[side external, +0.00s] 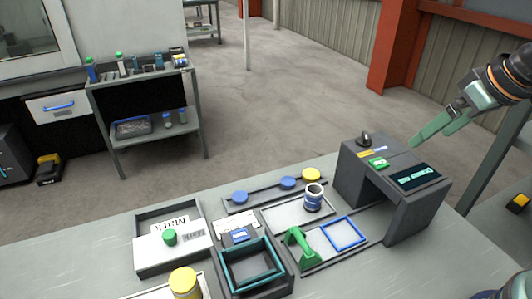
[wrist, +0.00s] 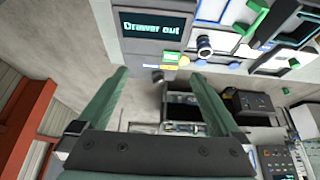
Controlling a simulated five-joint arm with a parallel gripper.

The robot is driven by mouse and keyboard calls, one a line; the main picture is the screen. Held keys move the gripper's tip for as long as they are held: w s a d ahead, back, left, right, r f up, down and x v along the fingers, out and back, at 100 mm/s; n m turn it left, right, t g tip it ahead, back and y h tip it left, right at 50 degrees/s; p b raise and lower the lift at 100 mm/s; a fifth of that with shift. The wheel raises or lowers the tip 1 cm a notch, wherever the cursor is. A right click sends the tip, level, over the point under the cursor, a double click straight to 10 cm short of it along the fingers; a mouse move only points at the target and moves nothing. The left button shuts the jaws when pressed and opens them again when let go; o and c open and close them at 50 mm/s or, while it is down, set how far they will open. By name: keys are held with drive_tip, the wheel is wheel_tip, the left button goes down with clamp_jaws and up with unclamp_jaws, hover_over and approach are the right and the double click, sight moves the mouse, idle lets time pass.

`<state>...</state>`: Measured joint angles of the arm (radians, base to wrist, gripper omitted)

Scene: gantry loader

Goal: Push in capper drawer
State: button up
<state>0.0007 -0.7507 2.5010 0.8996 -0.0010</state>
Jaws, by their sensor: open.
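The capper appears to be the dark grey arched machine (side external: 361,171) at the right of the side view. Its screen reads "Drawer out" in the wrist view (wrist: 152,25). A flat drawer (side external: 321,255) with a green upright handle (side external: 300,248) and a blue square frame (side external: 344,233) lies in front of the arch, sticking out to the left. The handle also shows at the top right of the wrist view (wrist: 257,17). My gripper (side external: 432,125) is open and empty, above and to the right of the machine, apart from the handle. It also fills the lower wrist view (wrist: 160,73).
A dark ringed jar (side external: 313,198) stands on a pale plate behind the drawer. A teal-framed tray (side external: 252,281) lies left of the handle, with a yellow-capped container (side external: 184,282) and a white box (side external: 170,252) farther left. The bench front (side external: 350,280) is clear.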

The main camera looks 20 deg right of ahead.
idle(0.4)
drive_tip(key=c, duration=0.3)
drive_tip(key=shift+w+a+f, duration=0.1)
drive_tip(key=shift+a+f, duration=0.05)
drive_tip(key=shift+a, duration=0.2)
drive_tip(key=c, duration=0.5)
drive_tip(key=shift+g+y, duration=0.3)
drive_tip(key=shift+y, duration=0.5)
drive_tip(key=a+f, duration=0.1)
drive_tip(key=a, duration=0.1)
drive_tip(key=w+a+f, duration=0.1)
drive_tip(key=a, duration=0.2)
drive_tip(key=a+f, duration=0.1)
drive_tip(key=a, duration=0.2)
drive_tip(key=shift+w+a+f, duration=0.1)
drive_tip(key=shift+w+f, duration=0.1)
drive_tip(key=shift+c, duration=0.2)
drive_tip(key=g+y, duration=0.1)
approach(302, 238)
wheel_tip(302, 238, up, 4)
drive_tip(key=s, duration=0.2)
drive_tip(key=shift+w+d+x, duration=0.1)
drive_tip(key=shift+d+x, duration=0.05)
drive_tip(key=shift+x, duration=1.9)
drive_tip(key=shift+w+d+x, duration=0.1)
drive_tip(key=shift+d+x, duration=0.05)
drive_tip(key=shift+x, duration=1.9)
drive_tip(key=shift+w+d+x, duration=0.1)
drive_tip(key=shift+d+x, duration=0.05)
drive_tip(key=shift+x, duration=1.9)
